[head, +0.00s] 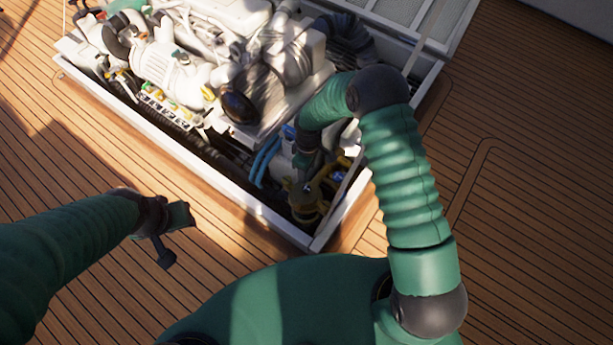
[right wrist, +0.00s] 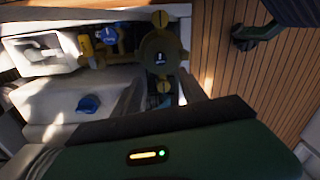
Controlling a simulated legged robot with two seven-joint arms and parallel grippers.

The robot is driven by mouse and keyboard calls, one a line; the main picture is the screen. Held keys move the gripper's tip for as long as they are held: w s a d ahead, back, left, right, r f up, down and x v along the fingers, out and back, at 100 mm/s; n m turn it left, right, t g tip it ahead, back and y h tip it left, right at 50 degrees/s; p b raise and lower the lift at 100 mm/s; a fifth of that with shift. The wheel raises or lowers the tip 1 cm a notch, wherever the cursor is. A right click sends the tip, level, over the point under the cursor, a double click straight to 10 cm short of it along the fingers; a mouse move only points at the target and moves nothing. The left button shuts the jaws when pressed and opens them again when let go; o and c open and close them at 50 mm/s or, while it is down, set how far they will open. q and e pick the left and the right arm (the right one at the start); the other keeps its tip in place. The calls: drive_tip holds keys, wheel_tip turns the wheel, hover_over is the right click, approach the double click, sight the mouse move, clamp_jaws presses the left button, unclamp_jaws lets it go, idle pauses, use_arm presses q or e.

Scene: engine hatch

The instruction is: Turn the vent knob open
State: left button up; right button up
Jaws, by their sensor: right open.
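A second blue knob (right wrist: 88,104) sits on a pale housing. I cannot tell which of these is the vent knob. My left gripper (head: 174,228) hangs over the deck, away from the hatch.
A white engine (head: 175,70) with hoses fills most of the hatch. The raised white hatch rim (head: 270,218) runs around the opening. Blue hoses (head: 265,160) lie close to my right gripper. The wooden deck (head: 540,230) is clear at the right.

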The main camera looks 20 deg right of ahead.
wheel_tip(320, 180, up, 5)
drive_tip(key=shift+f+p, duration=0.15)
drive_tip(key=shift+p, duration=0.2)
